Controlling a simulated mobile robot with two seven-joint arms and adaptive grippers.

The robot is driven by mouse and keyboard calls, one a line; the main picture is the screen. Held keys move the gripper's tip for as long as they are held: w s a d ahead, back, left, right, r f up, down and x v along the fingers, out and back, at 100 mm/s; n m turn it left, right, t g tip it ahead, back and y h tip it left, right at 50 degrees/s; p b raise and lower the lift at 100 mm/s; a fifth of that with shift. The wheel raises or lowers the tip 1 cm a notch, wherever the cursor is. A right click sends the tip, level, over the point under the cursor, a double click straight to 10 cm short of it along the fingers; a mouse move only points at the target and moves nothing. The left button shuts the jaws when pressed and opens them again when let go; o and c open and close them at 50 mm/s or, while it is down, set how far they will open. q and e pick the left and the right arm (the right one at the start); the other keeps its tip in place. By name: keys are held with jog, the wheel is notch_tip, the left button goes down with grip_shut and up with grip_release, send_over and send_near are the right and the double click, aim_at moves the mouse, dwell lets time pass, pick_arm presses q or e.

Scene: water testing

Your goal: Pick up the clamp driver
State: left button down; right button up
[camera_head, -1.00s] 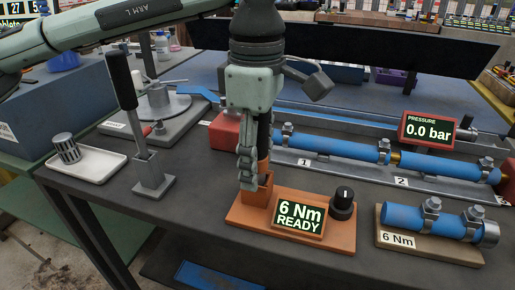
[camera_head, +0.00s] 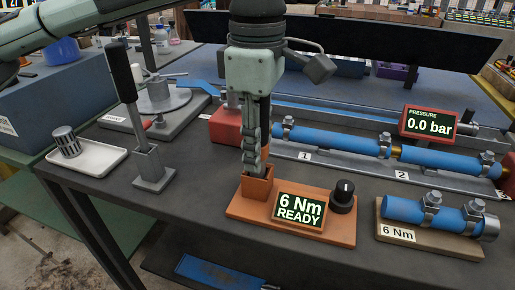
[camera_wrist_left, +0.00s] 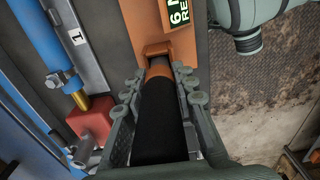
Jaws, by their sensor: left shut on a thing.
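The clamp driver has a black handle and an orange collar. In the left wrist view, the driver (camera_wrist_left: 158,120) lies between the fingers of my left gripper (camera_wrist_left: 160,84). In the head view, my left gripper (camera_head: 254,164) is shut on the driver (camera_head: 265,112), which is mostly hidden behind the fingers. The fingertips are just above the orange holder (camera_head: 258,190) on the orange base. The driver's lower end is at the holder's mouth; I cannot tell how far it is inside. My right gripper is not in view.
The base carries a display (camera_head: 299,209) reading 6 Nm READY and a black knob (camera_head: 343,197). A grey stand with a black lever (camera_head: 123,80) is at left, beside a white tray (camera_head: 105,168). Blue pipes (camera_head: 335,139) with clamps lie behind; a clamped sample block (camera_head: 430,242) is at right.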

pick_arm(q)
notch_tip(320, 180, up, 10)
jog(key=shift+d+r, duration=0.1)
notch_tip(320, 180, up, 7)
jog(key=shift+f, duration=0.2)
jog(key=shift+r, duration=0.15)
jog(key=c, duration=1.9)
grip_release()
grip_shut()
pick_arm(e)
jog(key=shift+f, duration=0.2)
